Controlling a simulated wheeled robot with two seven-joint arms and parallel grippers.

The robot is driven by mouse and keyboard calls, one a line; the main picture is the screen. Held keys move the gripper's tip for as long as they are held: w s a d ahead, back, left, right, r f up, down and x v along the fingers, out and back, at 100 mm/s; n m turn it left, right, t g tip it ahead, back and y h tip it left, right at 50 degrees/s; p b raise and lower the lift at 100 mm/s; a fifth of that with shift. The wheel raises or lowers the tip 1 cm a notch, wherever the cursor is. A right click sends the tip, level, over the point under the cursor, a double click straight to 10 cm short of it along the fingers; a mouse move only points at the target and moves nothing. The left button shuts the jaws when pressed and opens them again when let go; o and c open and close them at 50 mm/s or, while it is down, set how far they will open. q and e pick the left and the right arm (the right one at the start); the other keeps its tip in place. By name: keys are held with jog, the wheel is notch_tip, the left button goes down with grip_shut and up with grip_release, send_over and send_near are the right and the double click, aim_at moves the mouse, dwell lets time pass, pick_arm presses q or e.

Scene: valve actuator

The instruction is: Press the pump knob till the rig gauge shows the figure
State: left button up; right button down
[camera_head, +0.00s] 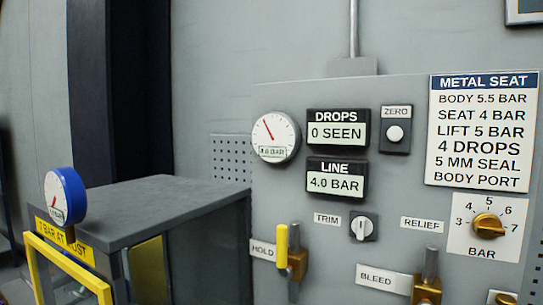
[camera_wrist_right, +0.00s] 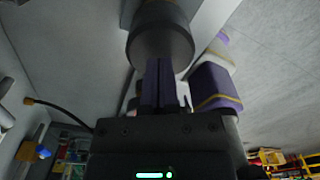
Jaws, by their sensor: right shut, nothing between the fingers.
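A round white gauge (camera_head: 275,137) with a red needle is on the grey panel; its needle points to the upper left and its small figure is too blurred to read surely. A second, blue-rimmed gauge (camera_head: 65,196) stands at the left above a yellow label reading "1 BAR AT MOST"; its needle points down. In the right wrist view, my right gripper (camera_wrist_right: 160,65) is shut and empty, its purple fingers pointing at a dark round knob-like part (camera_wrist_right: 160,38). I cannot tell whether they touch, or whether this is the pump knob. My left gripper is out of view.
The line display (camera_head: 336,183) reads 4.0 BAR; the drops display (camera_head: 338,131) reads 0 SEEN. A METAL SEAT card (camera_head: 483,131) lists SEAT 4 BAR and BODY 5.5 BAR. The relief dial (camera_head: 488,226), hold lever (camera_head: 282,246) and bleed lever (camera_head: 430,265) stick out below.

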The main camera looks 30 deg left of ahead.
jog(key=shift+f+b, duration=0.95)
jog(key=shift+f, duration=0.4)
jog(key=shift+f+b, duration=1.1)
jog(key=shift+f, duration=0.4)
notch_tip(320, 180, up, 3)
jog(key=p, duration=0.3)
jog(key=shift+r, duration=0.2)
notch_tip(320, 180, up, 4)
jog(key=p, duration=0.3)
jog(key=shift+p, duration=0.4)
jog(key=shift+f, duration=0.1)
jog(key=shift+f, duration=0.15)
jog(key=shift+f+b, duration=1.5)
jog(key=shift+f, duration=0.2)
jog(key=shift+r+p, duration=1.75)
jog(key=shift+r, duration=0.1)
